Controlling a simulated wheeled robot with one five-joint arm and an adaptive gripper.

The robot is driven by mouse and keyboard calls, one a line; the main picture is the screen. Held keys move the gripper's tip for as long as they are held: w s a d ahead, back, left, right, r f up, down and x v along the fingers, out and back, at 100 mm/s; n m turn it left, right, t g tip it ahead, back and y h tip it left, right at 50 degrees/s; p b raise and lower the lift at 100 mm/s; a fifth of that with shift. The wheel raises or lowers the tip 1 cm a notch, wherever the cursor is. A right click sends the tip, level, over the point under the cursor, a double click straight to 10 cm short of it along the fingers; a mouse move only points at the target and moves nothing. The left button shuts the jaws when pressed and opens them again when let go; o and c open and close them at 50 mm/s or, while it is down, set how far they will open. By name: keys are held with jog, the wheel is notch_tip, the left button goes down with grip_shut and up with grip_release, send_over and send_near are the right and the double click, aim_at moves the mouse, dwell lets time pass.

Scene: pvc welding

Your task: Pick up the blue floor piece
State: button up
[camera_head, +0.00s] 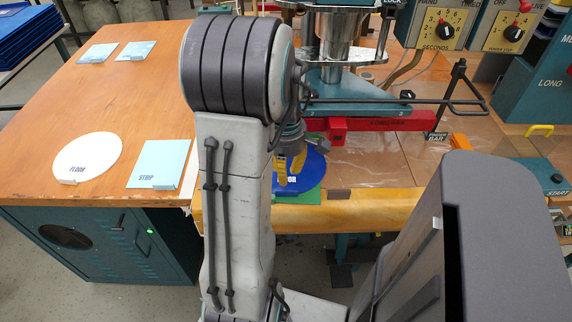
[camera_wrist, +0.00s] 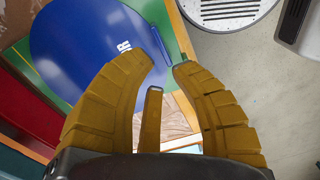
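The blue floor piece (camera_head: 313,172) is a flat round disc lying on a green sheet (camera_head: 306,197) at the front of the machine. In the wrist view the blue disc (camera_wrist: 85,50) fills the upper left, with part of its white lettering showing and a small raised tab (camera_wrist: 159,44) near its edge. My gripper (camera_wrist: 167,61) has its yellow fingers apart, with a gap between the tips. The tips are close to the tab, one appearing over the disc's edge and one beyond it. In the head view my gripper (camera_head: 285,181) covers the disc's left part.
A white round piece marked FLOOR (camera_head: 87,157) and a light blue STRIP sheet (camera_head: 159,164) lie on the wooden table (camera_head: 120,100) at left. A red bar (camera_head: 370,124) and the machine's metal column (camera_head: 333,38) stand behind the disc.

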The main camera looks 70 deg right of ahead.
aim_at(283, 190)
jog(key=shift+n, duration=0.7)
jog(key=shift+f, duration=0.2)
jog(key=shift+w+a+f+b, duration=0.1)
jog(key=shift+f+b, duration=0.1)
jog(key=shift+f, duration=0.95)
jog(key=shift+w+d+f+b, duration=0.1)
jog(key=shift+f+b, duration=0.1)
jog(key=shift+f, duration=0.95)
jog(key=shift+w+a+f+b, duration=0.1)
jog(key=shift+f+b, duration=0.1)
jog(key=shift+f, duration=0.95)
jog(key=shift+c, duration=0.2)
grip_shut()
